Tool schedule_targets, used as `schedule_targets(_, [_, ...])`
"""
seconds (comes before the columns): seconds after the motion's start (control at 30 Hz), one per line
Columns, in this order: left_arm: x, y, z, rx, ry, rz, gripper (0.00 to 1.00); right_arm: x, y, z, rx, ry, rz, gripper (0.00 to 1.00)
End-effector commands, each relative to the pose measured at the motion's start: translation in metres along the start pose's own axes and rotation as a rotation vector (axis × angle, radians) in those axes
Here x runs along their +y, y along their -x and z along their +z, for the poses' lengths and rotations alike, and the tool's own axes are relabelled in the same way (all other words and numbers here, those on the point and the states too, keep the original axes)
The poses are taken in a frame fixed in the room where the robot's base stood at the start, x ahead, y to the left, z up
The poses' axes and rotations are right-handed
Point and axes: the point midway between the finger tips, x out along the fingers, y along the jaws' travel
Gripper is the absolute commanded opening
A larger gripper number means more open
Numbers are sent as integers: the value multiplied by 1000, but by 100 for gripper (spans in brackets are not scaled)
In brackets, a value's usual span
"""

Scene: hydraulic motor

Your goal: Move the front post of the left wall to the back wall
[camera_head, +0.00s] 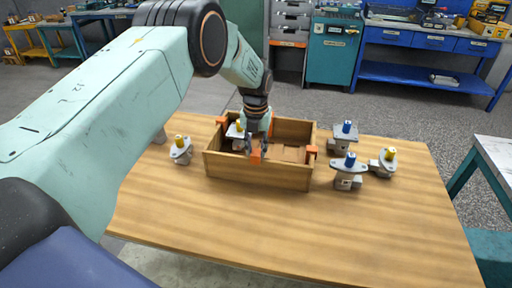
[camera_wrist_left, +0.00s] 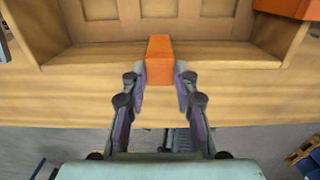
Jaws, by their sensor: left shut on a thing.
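The wooden box (camera_head: 258,176) stands on the table. Another orange post (camera_head: 220,120) is on the left wall towards the far corner. My right gripper is not in view.
A motor part with a yellow top (camera_head: 181,150) stands left of the box. Several parts, including a blue-topped one (camera_head: 348,172), stand to its right. Another part (camera_head: 236,131) is inside the box at the left. The table front (camera_head: 290,235) is clear.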

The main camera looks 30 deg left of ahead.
Motion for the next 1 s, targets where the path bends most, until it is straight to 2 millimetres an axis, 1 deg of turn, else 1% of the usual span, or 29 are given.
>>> schedule_targets(0.87, [0,-12,0,0,0,0,0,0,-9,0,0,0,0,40])
schedule_targets(0.9, [0,-12,0,0,0,0,30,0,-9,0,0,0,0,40])
schedule_targets(1.0, [0,-12,0,0,0,0,38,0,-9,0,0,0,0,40])
